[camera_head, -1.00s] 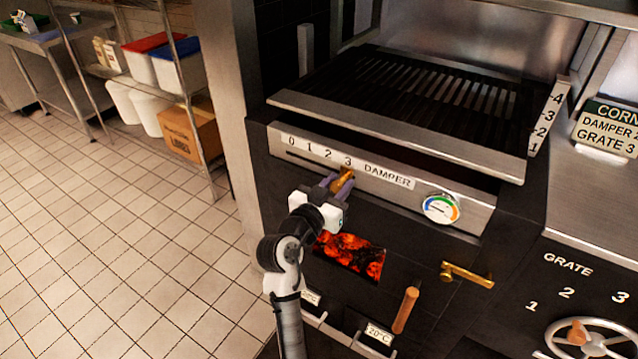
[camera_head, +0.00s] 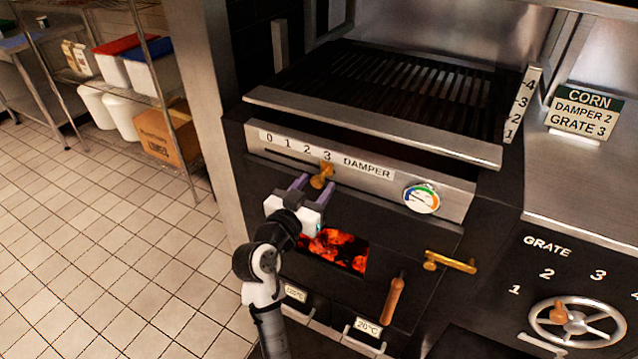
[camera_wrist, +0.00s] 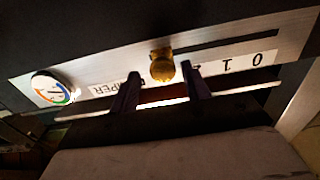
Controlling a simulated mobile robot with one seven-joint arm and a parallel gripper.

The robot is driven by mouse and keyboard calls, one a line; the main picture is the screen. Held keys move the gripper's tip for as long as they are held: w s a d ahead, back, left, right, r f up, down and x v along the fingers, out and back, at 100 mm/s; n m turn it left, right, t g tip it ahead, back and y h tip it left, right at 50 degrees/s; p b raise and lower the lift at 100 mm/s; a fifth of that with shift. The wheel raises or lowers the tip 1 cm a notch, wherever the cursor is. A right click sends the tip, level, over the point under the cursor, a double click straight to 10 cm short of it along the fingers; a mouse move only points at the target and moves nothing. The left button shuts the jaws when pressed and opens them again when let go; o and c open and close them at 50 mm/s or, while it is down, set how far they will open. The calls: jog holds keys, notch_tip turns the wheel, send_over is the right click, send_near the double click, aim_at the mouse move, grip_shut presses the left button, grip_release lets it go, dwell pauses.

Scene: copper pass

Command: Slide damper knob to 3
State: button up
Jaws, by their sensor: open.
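The brass damper knob (camera_head: 321,175) sits in its slot on the steel damper panel (camera_head: 444,195), just below the numeral 3 (camera_head: 327,156) of the 0 to 3 scale. My gripper (camera_head: 309,185) is open just in front of the knob and slightly below it, holding nothing. In the wrist view the knob (camera_wrist: 162,66) shows beyond the two purple fingers (camera_wrist: 160,80), near the gap between them. The fingers appear clear of it. The wrist view is upside down, and a finger hides the numeral at the knob.
A round gauge (camera_head: 422,198) is right of the scale. Below are glowing coals (camera_head: 336,248), a brass latch (camera_head: 450,262) and a wooden handle (camera_head: 392,301). The grill edge (camera_head: 370,125) overhangs above. A sign (camera_head: 585,112) reads corn, damper 2, grate 3. A grate wheel (camera_head: 577,324) is lower right.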

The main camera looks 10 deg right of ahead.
jog(key=b+v, duration=0.2)
jog(key=v, duration=0.9)
jog(key=shift+s, duration=0.25)
jog(key=shift+a, duration=0.1)
